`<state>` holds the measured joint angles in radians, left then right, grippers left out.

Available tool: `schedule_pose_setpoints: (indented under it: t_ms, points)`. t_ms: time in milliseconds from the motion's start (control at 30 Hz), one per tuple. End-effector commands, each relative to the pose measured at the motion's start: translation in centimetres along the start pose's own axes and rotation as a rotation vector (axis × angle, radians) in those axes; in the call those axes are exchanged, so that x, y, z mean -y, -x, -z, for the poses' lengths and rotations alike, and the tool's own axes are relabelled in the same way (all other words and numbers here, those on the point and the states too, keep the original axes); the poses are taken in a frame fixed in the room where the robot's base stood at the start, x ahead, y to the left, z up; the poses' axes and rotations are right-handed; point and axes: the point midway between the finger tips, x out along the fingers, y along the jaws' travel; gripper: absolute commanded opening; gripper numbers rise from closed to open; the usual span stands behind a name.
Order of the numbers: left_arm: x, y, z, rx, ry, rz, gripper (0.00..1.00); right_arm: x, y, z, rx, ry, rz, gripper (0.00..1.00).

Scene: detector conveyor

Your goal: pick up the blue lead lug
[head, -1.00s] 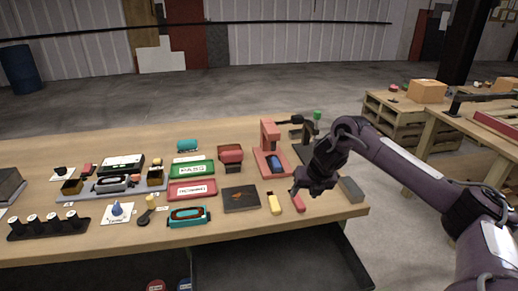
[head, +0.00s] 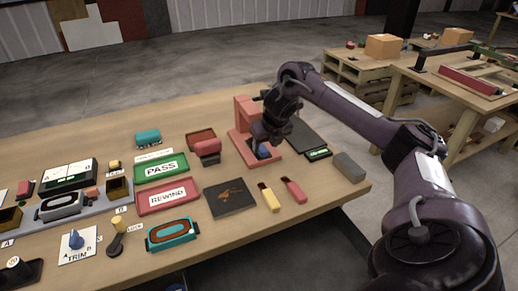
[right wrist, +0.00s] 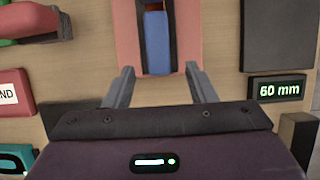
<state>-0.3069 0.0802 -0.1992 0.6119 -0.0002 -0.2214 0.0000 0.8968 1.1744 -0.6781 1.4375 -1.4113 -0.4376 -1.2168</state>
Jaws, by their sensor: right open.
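A blue block (right wrist: 157,42), which looks like the blue lead lug, sits in a dark slot of a red fixture (right wrist: 128,35) in the right wrist view. In the head view the blue block (head: 264,152) shows at the foot of the red fixture (head: 240,146), partly covered by my gripper. My right gripper (head: 270,136) is over the fixture. In the right wrist view its two fingers (right wrist: 158,72) are apart with nothing between their tips, and the block lies just beyond them, roughly centred. My left gripper is not in view.
A dark plate with a "60 mm" display (right wrist: 279,88) lies right of the fixture. A grey block (head: 349,167) is near the table's right edge. Red (head: 293,190) and yellow (head: 269,199) pieces and a black plate (head: 231,198) lie in front. PASS (head: 160,168) and REWIND (head: 167,197) trays are left.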

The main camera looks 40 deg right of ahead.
Motion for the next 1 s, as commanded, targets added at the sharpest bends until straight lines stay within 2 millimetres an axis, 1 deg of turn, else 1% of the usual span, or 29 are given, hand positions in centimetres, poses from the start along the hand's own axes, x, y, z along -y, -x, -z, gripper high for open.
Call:
schedule_pose_setpoints:
  t_ms: [33, 100, 200, 300, 433, 467, 833, 1000]
  points:
    - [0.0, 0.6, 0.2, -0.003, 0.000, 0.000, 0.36, -0.1, -0.6, 0.0, -0.005, -0.001, 0.001, 0.51]
    - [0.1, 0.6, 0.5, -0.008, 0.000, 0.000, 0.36, -0.1, -1.6, 0.0, -0.003, -0.001, 0.001, 0.51]
    - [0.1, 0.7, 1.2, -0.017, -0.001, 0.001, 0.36, -0.1, -2.5, 0.0, -0.002, 0.000, 0.001, 0.51]
    - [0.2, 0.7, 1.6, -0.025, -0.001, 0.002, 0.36, 0.0, -2.7, 0.0, -0.001, 0.000, 0.001, 0.51]
    - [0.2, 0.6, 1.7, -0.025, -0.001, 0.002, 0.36, 0.0, -2.7, 0.0, -0.001, 0.000, 0.001, 0.51]
    - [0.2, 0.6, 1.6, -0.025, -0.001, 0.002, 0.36, 0.0, -2.7, 0.0, -0.001, 0.000, 0.001, 0.50]
    - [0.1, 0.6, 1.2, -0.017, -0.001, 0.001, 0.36, 0.0, -2.7, 0.0, 0.000, 0.000, 0.001, 0.01]
    - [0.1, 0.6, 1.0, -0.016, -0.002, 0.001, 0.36, 0.0, -2.6, -0.1, 0.000, 0.000, 0.001, 0.00]
